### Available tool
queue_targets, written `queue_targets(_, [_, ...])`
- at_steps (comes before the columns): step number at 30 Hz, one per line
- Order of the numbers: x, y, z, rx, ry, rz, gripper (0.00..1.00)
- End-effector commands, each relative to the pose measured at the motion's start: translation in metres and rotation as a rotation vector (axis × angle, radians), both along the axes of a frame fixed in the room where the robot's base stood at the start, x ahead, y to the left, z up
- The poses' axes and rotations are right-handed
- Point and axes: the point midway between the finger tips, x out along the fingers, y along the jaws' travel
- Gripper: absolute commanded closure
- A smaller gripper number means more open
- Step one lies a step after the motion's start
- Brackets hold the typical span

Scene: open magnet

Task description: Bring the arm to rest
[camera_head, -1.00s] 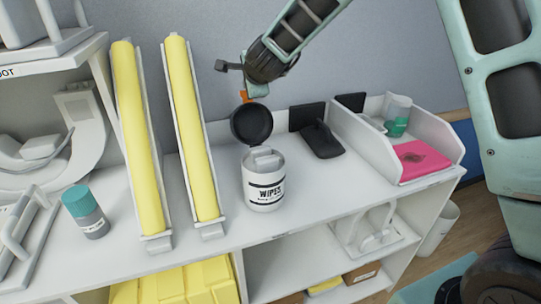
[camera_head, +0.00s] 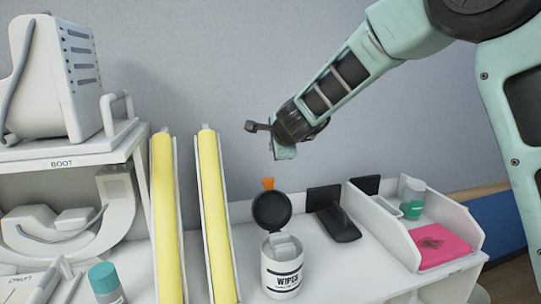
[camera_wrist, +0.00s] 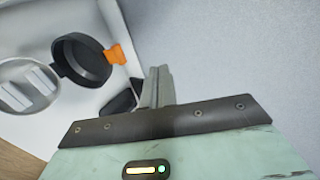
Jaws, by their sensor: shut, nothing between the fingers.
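My gripper (camera_head: 284,152) is at the end of my arm, in the air above and behind the wipes canister in the head view. Its shut fingers (camera_wrist: 158,86) show in the wrist view with nothing between them. The white wipes canister (camera_head: 282,274) stands on the counter with its black lid (camera_head: 271,211) swung open and an orange tab (camera_head: 267,184) at the lid's top. In the wrist view the open lid (camera_wrist: 84,62) and the orange tab (camera_wrist: 117,55) lie to the left of the fingers, apart from them.
Two upright yellow pads (camera_head: 215,210) stand left of the canister. A white shelf unit with a machine (camera_head: 62,75) is at far left. Right of the canister are a black stand (camera_head: 335,218) and a white tray (camera_head: 405,243) with a pink pack (camera_head: 442,244). The air before the wall is clear.

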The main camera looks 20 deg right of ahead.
Motion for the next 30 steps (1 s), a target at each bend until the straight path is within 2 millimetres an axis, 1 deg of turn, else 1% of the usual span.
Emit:
queue_targets(1, [-0.005, 0.002, 0.016, 0.001, -0.002, 0.004, 1.00])
queue_targets(3, [-0.009, 0.002, 0.026, 0.001, -0.002, 0.004, 1.00])
queue_targets(6, [-0.014, 0.002, 0.036, 0.001, -0.001, 0.003, 1.00])
queue_targets(9, [-0.017, 0.002, 0.041, 0.000, 0.000, 0.004, 1.00])
queue_targets(11, [-0.020, 0.005, 0.039, -0.004, 0.003, 0.019, 1.00])
queue_targets(13, [-0.029, 0.016, 0.030, -0.024, 0.013, 0.071, 1.00])
queue_targets(14, [-0.034, 0.024, 0.024, -0.038, 0.020, 0.109, 1.00])
queue_targets(16, [-0.054, 0.046, 0.004, -0.085, 0.041, 0.227, 1.00])
queue_targets(17, [-0.065, 0.058, -0.005, -0.109, 0.051, 0.292, 1.00])
queue_targets(18, [-0.083, 0.074, -0.020, -0.148, 0.068, 0.384, 1.00])
queue_targets(20, [-0.113, 0.098, -0.043, -0.211, 0.094, 0.536, 1.00])
queue_targets(21, [-0.135, 0.111, -0.058, -0.256, 0.111, 0.638, 1.00])
queue_targets(23, [-0.169, 0.128, -0.081, -0.324, 0.138, 0.786, 1.00])
queue_targets(24, [-0.192, 0.136, -0.096, -0.370, 0.157, 0.883, 1.00])
queue_targets(26, [-0.229, 0.146, -0.120, -0.442, 0.186, 1.031, 1.00])
queue_targets(27, [-0.253, 0.149, -0.137, -0.492, 0.207, 1.128, 1.00])
queue_targets(29, [-0.290, 0.151, -0.161, -0.570, 0.238, 1.271, 1.00])
queue_targets(30, [-0.314, 0.149, -0.177, -0.623, 0.261, 1.364, 1.00])
